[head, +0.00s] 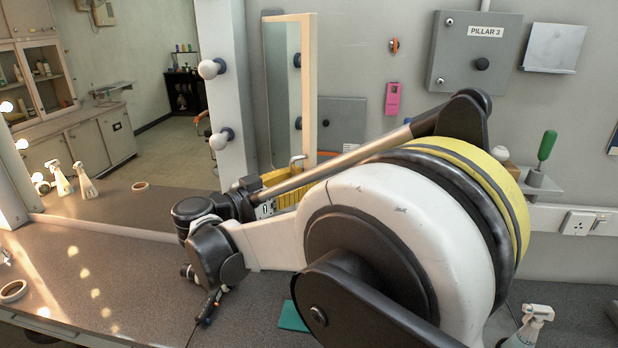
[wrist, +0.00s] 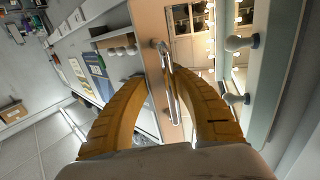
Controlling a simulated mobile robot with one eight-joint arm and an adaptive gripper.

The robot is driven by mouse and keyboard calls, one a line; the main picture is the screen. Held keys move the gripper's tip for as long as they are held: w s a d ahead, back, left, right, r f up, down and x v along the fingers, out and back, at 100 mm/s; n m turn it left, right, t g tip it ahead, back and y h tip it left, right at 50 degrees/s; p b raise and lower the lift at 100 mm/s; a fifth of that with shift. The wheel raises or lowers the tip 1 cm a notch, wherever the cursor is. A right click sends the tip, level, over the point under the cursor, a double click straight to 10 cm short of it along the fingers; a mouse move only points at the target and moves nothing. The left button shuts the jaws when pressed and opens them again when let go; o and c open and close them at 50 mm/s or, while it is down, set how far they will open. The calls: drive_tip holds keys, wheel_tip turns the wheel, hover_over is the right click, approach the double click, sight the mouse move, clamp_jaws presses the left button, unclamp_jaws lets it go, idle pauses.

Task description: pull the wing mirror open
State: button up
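The wing mirror (head: 307,85), a tall glass in a pale wooden frame, stands out from the wall beside the bulb-lined pillar. Its metal bar handle (head: 298,160) is low on the frame. In the wrist view the frame (wrist: 148,25) is ahead, with the handle (wrist: 166,62) running down it. My gripper (wrist: 172,78) has its two yellow fingers spread, one on each side of the handle. It looks open; contact with the handle cannot be made out. In the head view the yellow fingers (head: 287,198) are just below the handle, partly hidden by my arm.
A large fixed mirror (head: 120,110) reflects the room at left. Bulbs (head: 210,68) stick out from the pillar. A grey "PILLAR 3" box (head: 470,75) hangs on the wall.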

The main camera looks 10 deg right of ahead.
drive_tip(key=shift+a, duration=0.6)
drive_tip(key=v, duration=1.1)
drive_tip(key=shift+s, duration=0.2)
